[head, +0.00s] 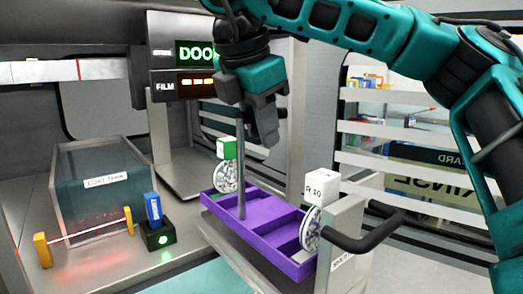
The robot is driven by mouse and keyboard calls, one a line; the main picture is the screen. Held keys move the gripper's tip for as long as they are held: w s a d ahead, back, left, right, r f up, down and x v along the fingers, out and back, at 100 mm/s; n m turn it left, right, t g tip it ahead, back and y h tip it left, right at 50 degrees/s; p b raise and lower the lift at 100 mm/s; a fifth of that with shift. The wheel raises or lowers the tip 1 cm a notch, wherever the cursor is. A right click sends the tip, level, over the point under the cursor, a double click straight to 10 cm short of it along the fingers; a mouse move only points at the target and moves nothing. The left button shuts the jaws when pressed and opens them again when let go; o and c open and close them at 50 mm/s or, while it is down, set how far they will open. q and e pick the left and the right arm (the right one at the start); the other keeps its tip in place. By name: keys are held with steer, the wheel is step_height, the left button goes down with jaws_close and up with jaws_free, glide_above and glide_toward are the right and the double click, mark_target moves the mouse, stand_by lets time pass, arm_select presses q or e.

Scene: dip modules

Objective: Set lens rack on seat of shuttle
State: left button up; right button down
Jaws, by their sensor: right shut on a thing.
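The lens rack (262,214) is a long purple tray with compartments and a grey upright post (241,170). A clear round lens with a green and white block (227,149) stands at its far left end. Another lens (310,229) with a white block marked R 10 (320,187) stands at its near right end. My right gripper (256,125) is above the tray, shut on the top of the post. The shuttle (345,225) is a grey metal carrier with a black handle (365,238). The rack overlaps it; I cannot tell whether it touches the seat. My left gripper is out of view.
A glass tank labelled COAT TANK (104,180) stands at left, with a red-lit bar on yellow posts (85,236) before it. A blue module (153,209) sits in a black holder (158,237) with a green light. A slatted panel (400,175) is at right.

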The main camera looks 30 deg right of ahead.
step_height(320, 180, down, 4)
steer(key=shift+r, duration=0.1)
stand_by(0.4)
steer(key=c, duration=1)
jaws_free()
steer(key=shift+o, duration=0.2)
steer(key=v, duration=1.2)
